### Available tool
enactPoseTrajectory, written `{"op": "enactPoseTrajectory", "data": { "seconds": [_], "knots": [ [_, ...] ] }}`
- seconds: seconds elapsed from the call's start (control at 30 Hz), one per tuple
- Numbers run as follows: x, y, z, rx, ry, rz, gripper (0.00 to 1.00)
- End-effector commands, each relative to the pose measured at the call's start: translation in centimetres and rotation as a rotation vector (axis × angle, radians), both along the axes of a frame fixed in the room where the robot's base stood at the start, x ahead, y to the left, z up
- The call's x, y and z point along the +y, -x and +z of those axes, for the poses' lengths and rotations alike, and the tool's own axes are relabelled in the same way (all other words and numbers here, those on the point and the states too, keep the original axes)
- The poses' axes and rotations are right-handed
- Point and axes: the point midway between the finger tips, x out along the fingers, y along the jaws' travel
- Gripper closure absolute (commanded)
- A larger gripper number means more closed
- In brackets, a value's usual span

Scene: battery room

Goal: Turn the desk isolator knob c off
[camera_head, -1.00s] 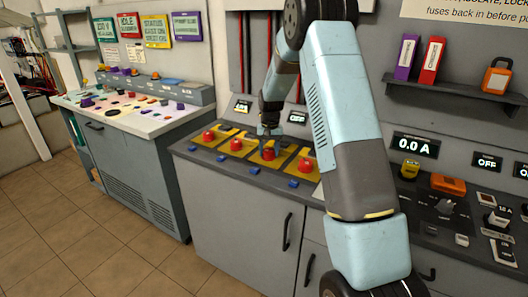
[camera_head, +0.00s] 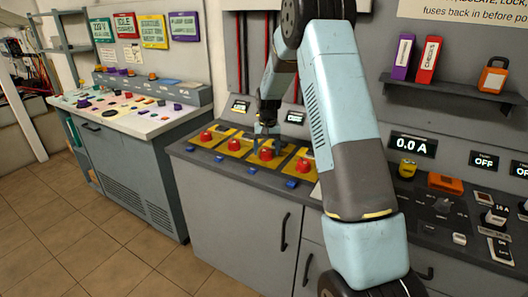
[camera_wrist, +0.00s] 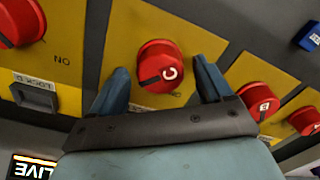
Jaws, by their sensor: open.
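The red knob c (camera_wrist: 158,66), marked with a white C, sits on a yellow plate (camera_wrist: 178,100) in the wrist view. A dark line crosses its face. In the head view it is the second red knob from the right (camera_head: 266,153). My gripper (camera_wrist: 163,80) is open, with one blue finger on each side of the knob; it also shows over the knob in the head view (camera_head: 266,142). Gaps show between fingers and knob. Whether either finger touches it at depth I cannot tell. The plate's markings near knob c are mostly hidden by my gripper.
Similar red knobs flank it: one beside an ON mark and LOCK D slot (camera_wrist: 20,22), one marked B (camera_wrist: 260,101), and another beyond (camera_wrist: 305,121). Blue tabs (camera_head: 255,175) line the desk's front edge. A display reads LIVE (camera_wrist: 32,168). Shelf and meters stand right.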

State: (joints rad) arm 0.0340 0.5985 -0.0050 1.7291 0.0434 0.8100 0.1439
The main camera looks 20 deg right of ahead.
Motion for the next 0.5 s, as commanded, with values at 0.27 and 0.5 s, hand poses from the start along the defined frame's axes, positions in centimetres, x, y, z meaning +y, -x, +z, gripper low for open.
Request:
{"op": "enactPoseTrajectory", "data": {
  "seconds": [0.27,0.5],
  "knots": [
    [-0.2,-0.1,5.0,-0.004,0.001,0.0,0.21],
    [-0.3,-0.1,9.5,-0.003,0.001,-0.001,0.21]
  ]
}}
